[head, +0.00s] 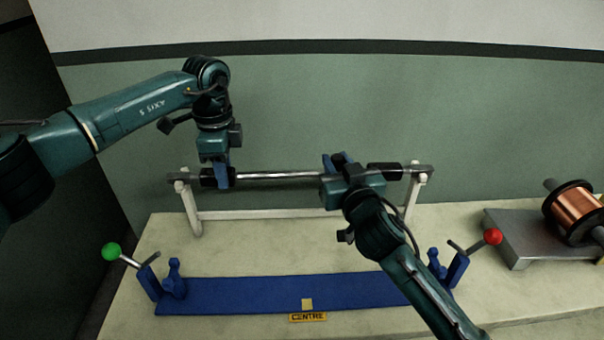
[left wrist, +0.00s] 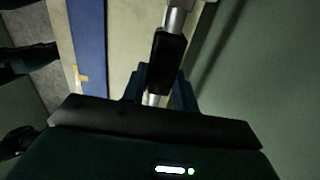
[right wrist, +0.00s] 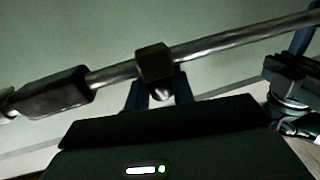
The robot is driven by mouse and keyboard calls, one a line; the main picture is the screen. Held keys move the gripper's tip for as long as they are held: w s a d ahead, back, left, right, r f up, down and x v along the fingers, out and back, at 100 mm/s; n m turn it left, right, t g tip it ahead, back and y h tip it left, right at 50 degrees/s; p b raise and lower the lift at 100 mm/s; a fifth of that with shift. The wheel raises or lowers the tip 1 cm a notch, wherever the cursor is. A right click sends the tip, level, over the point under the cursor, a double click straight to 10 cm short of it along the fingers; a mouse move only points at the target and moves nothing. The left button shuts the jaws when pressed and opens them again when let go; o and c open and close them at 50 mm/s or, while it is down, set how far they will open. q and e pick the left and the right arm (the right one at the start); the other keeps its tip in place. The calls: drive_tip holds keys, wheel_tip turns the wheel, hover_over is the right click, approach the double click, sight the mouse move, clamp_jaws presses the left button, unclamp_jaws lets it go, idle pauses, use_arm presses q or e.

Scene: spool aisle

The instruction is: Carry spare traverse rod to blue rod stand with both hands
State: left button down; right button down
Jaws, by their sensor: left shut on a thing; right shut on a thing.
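The spare traverse rod (head: 275,175) is a bright metal bar with black grips. It lies level across the white rack at the back, its ends at the rack's posts; I cannot tell whether it touches them. My left gripper (head: 221,177) is shut on the rod at its left black grip (left wrist: 167,62). My right gripper (head: 340,162) is shut on the rod right of its middle, at a black collar (right wrist: 154,62); the right black grip (right wrist: 55,93) is free. The blue rod stand (head: 250,293) lies in front, empty, with an upright at each end.
The white rack (head: 255,213) stands near the wall. The stand has a green ball lever (head: 112,252) at left and a red one (head: 493,237) at right. A "CENTRE" label (head: 308,317) is at its front. A copper spool (head: 575,212) sits on a metal block at right.

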idle(0.6)
